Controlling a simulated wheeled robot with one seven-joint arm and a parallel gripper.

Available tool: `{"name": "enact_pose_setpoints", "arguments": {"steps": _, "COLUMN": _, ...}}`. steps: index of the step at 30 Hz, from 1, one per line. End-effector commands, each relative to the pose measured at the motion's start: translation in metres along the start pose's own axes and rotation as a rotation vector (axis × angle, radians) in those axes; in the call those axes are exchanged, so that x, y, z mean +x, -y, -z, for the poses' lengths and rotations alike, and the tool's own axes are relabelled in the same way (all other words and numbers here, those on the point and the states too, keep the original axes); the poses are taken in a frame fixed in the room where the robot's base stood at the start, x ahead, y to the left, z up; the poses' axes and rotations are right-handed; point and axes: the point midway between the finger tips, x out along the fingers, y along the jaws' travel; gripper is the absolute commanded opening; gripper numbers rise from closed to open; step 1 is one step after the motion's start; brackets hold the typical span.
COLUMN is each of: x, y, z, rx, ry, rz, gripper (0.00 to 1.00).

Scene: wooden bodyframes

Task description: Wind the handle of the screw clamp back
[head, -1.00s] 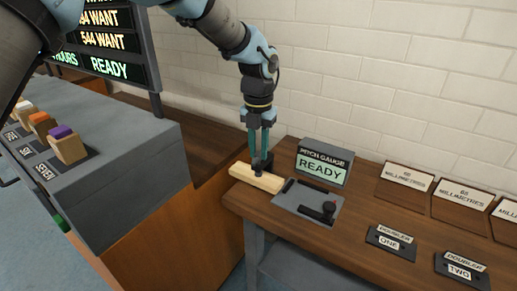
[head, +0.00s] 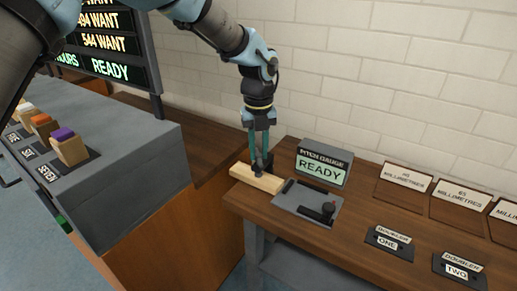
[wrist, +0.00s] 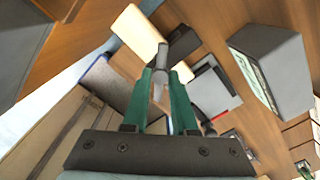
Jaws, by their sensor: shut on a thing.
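The screw clamp's handle is a dark grey bar (wrist: 183,43) with a grey upright grip (wrist: 162,58) at one end in the wrist view. My gripper (wrist: 162,75) is shut on that grip. In the head view my gripper (head: 261,168) points straight down at the bench end, and its fingertips hide much of the dark clamp parts. A pale wooden bar (head: 243,174) lies beneath and beside the clamp, and it also shows in the wrist view (wrist: 135,35). How the clamp sits against the bar cannot be made out.
A grey plate (head: 290,199) with a black knobbed lever (head: 328,209) lies right of the bar. Behind it stands the pitch gauge sign (head: 322,168) reading READY. A grey console (head: 115,165) with coloured-topped blocks stands left. Labelled plates (head: 389,241) lie farther right.

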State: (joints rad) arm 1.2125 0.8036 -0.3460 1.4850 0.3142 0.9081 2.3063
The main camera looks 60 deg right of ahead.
Motion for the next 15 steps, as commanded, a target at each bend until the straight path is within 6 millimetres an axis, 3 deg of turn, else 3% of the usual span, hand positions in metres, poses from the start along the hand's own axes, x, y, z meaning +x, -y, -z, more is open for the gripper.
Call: {"name": "enact_pose_setpoints", "arguments": {"steps": 15, "x": 0.0004, "y": -0.0002, "z": -0.001, "rx": -0.489, "ry": 0.003, "rz": 0.001, "gripper": 0.0}}
